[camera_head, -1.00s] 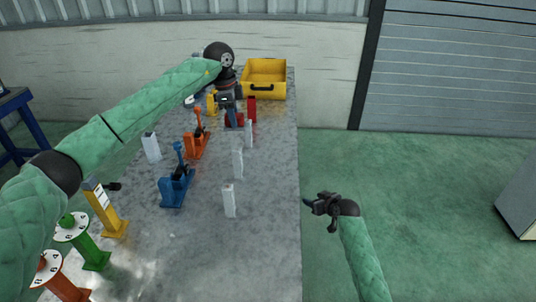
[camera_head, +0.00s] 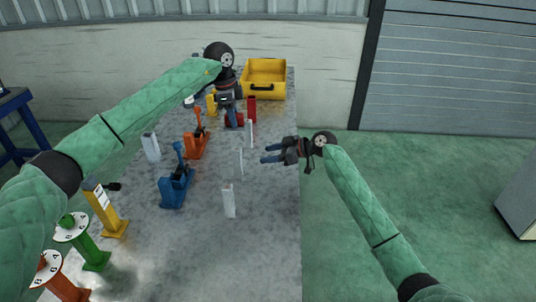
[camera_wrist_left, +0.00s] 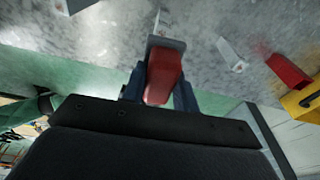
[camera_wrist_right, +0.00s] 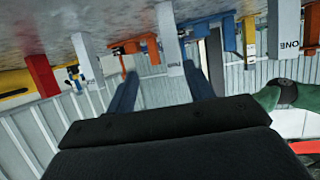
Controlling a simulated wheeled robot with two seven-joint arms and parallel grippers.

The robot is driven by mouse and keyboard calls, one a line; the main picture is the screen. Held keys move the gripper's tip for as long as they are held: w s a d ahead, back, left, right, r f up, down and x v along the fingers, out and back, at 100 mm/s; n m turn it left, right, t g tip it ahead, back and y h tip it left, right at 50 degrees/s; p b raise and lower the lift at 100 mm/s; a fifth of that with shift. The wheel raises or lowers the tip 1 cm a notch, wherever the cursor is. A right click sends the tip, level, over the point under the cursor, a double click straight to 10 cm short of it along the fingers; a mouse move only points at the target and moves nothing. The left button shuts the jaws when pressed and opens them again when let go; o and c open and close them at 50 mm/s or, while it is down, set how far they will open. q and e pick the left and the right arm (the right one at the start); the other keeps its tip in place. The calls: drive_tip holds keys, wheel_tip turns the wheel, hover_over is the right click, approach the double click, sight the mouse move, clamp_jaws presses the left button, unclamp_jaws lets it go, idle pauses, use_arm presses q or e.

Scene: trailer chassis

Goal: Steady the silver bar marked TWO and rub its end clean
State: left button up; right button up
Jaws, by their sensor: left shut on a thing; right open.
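Several silver bars stand upright on the grey table (camera_head: 215,255). In the right wrist view, turned upside down, the near bar (camera_wrist_right: 288,35) reads ONE; in the head view it is the front one (camera_head: 228,201). The middle bar (camera_head: 240,162) shows between my right fingers in the right wrist view (camera_wrist_right: 168,38); its marking is too small to read. My right gripper (camera_head: 264,154) is open and empty, a little right of that bar and apart from it. My left gripper (camera_head: 234,122) is shut on a red piece (camera_wrist_left: 163,75) near the far bar (camera_head: 250,134).
A blue lever clamp (camera_head: 175,188) and an orange one (camera_head: 196,143) stand left of the bars. A red block (camera_head: 252,104) and a yellow box (camera_head: 264,78) are at the far end. Another silver bar (camera_head: 151,147) stands left. The table's right strip is clear.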

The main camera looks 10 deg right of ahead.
sight(238, 160)
drive_tip(key=shift+n+g, duration=0.4)
drive_tip(key=shift+g, duration=0.1)
drive_tip(key=x, duration=0.8)
drive_tip(key=s+r+x, duration=0.1)
drive_tip(key=x, duration=0.3)
drive_tip(key=shift+a, duration=0.6)
drive_tip(key=c, duration=1.1)
use_arm(q)
drive_tip(key=shift+r, duration=0.1)
